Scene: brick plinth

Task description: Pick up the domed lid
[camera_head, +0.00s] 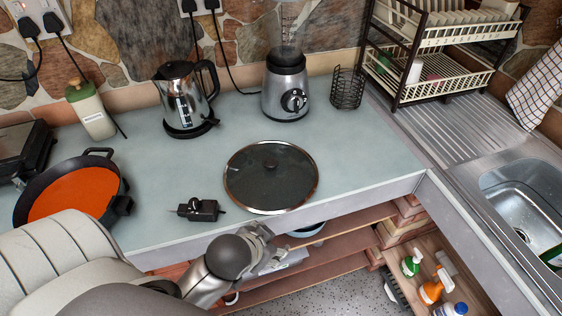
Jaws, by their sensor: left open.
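The domed lid (270,190) is dark glass with a metal rim and a small dark knob on top. It lies flat, knob up, on the pale worktop (350,150) near its front edge. My left gripper (272,246) comes in from the lower left. It is open and empty, in front of the counter's front edge and below the lid in the picture, apart from it. The whole lid is visible. My right gripper does not show.
A black object (198,209) lies left of the lid, beside an orange-bottomed pan (72,192). A kettle (184,100), blender (286,92) and wire basket (347,88) stand behind. A dish rack (440,75) and sink (522,200) are right. Worktop right of the lid is clear.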

